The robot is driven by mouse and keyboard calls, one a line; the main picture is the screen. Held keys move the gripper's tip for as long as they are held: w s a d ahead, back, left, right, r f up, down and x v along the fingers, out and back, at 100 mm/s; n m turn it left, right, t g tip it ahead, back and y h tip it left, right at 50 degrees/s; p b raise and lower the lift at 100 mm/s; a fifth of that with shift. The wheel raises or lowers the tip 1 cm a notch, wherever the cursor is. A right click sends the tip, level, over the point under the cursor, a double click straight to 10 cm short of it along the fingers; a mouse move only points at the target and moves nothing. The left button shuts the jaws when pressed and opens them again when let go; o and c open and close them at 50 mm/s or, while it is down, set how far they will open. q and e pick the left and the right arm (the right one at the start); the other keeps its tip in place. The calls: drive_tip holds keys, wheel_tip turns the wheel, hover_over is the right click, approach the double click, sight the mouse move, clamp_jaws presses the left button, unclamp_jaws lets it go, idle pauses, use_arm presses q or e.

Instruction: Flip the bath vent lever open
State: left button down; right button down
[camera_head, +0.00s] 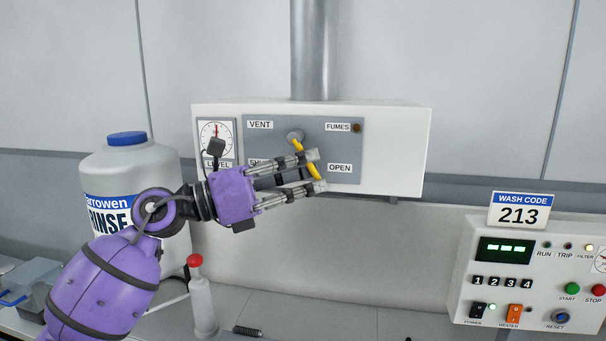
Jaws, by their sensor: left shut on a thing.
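The vent lever (299,147) is a yellow handle on a round grey pivot, on the grey VENT panel (343,144) of a white box. It slants down and to the right from the pivot, toward the OPEN label (340,168). My left gripper (316,171) reaches in from the left, with one finger above and one below, and is shut on the lever's lower part. The fingers hide part of the lever and most of the label at the panel's lower left. My right gripper is not in view.
A level dial (215,133) is left of the panel. A white rinse jug (130,165) and a red-capped bottle (201,305) stand at left. A control box (471,262) with buttons and a WASH CODE 213 sign (518,211) is at right. A grey pipe (313,50) rises above.

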use_arm(q)
drive_tip(key=c, duration=2.1)
unclamp_jaws()
drive_tip(key=v, duration=1.2)
drive_tip(key=shift+f, duration=0.1)
